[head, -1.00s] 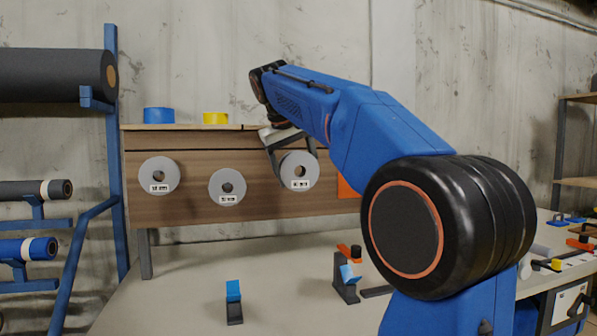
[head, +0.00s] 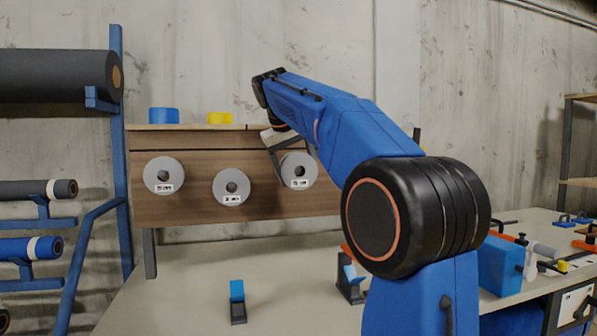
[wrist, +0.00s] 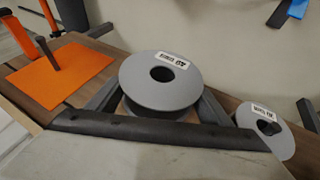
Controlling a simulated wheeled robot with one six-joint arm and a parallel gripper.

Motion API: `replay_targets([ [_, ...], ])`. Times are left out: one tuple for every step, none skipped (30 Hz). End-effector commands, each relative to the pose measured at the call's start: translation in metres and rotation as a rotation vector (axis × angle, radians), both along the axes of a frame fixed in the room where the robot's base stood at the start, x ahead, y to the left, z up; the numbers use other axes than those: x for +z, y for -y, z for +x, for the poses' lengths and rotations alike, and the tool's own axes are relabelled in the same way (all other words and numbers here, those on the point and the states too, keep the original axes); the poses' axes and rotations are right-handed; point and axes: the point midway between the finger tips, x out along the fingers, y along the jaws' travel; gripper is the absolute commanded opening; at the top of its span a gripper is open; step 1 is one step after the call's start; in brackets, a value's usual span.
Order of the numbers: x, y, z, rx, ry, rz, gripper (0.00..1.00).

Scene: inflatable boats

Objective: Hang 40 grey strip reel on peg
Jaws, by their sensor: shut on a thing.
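A grey reel (head: 299,171) with a white label sits between the fingers of my gripper (head: 293,158), in front of the wooden panel. In the wrist view the same reel (wrist: 143,92) fills the space between both dark fingers, and my gripper (wrist: 160,88) is shut on it. Its label seems to begin with 40; the rest is too small to read. Whether a peg is inside its hole I cannot tell. In the wrist view a bare dark peg (wrist: 47,52) stands out from an orange plate (wrist: 70,82), beside the held reel. The head view hides this plate behind my arm.
Two other grey labelled reels, one at left (head: 151,178) and one in the middle (head: 231,199), hang on the wooden panel (head: 195,208). Small blue-topped tools stand on the bench (head: 200,280).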

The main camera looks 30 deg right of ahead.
Motion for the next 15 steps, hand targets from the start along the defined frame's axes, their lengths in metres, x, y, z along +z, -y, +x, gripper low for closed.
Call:
replay_targets([
  [0.0,0.001,0.002,0.0,0.001,0.0,0.41],
  [0.0,0.001,0.004,0.0,0.001,0.0,0.41],
  [0.0,0.002,0.006,0.0,0.001,0.0,0.41],
  [0.0,0.002,0.007,0.0,0.001,0.0,0.41],
  [0.0,0.003,0.008,0.0,0.001,0.0,0.41],
  [0.0,0.003,0.01,0.0,0.001,0.0,0.41],
  [0.0,0.004,0.012,0.0,0.001,0.0,0.41],
  [0.0,0.004,0.013,0.0,0.001,0.0,0.41],
  [0.0,0.005,0.015,-0.001,0.0,0.0,0.41],
  [0.0,0.005,0.016,0.0,0.0,0.0,0.41],
  [0.0,0.005,0.018,0.0,0.0,0.0,0.41],
  [0.0,0.006,0.019,0.0,0.001,0.0,0.41],
  [0.0,0.006,0.021,0.0,0.001,0.0,0.41],
  [0.0,0.007,0.022,0.0,0.001,0.0,0.41],
  [0.0,0.007,0.024,0.0,0.001,0.0,0.41],
])
